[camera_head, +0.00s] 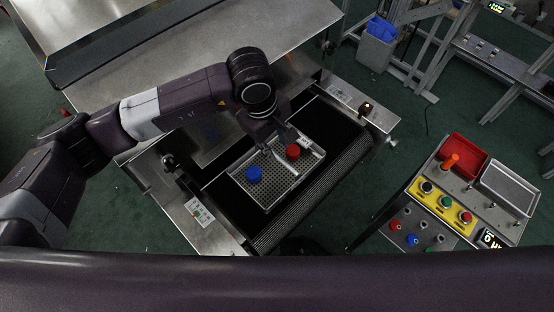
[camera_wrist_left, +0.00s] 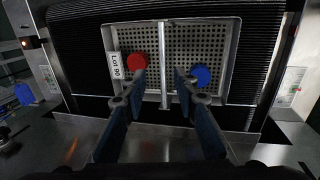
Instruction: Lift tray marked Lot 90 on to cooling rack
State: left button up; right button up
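The perforated metal tray (camera_head: 283,178) lies on the dark conveyor belt and holds a red round piece (camera_head: 293,151) and a blue round piece (camera_head: 254,174). In the left wrist view the tray (camera_wrist_left: 185,45) bears a white label (camera_wrist_left: 116,66) reading Lot 90, and a bar (camera_wrist_left: 164,65) crosses its middle. My left gripper (camera_head: 274,146) is above the tray. Its fingers (camera_wrist_left: 160,84) are apart, one on each side of the bar in the picture, with nothing gripped. Contact with the bar cannot be told. My right gripper is out of view. I cannot identify the cooling rack for certain.
The dryer's steel housing (camera_head: 185,45) stands behind the belt. A button console (camera_head: 450,200) with a red bin (camera_head: 463,157) stands at right. Metal framing (camera_head: 411,45) and a bin with blue contents (camera_head: 376,48) are at upper right. Green floor is open between belt and framing.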

aim_at(277, 155)
pick_arm(q)
jog(key=p+x, duration=0.1)
jog(key=x, duration=0.1)
jog(key=p+x, duration=0.1)
jog(key=x, duration=0.1)
jog(key=p+x, duration=0.1)
jog(key=x, duration=0.1)
jog(key=shift+w+a+f, duration=0.1)
jog(key=shift+a+f, duration=0.25)
jog(key=shift+f, duration=0.05)
jog(key=shift+w+f, duration=0.1)
jog(key=shift+f, duration=0.3)
grip_shut()
jog(key=shift+d+r, duration=0.1)
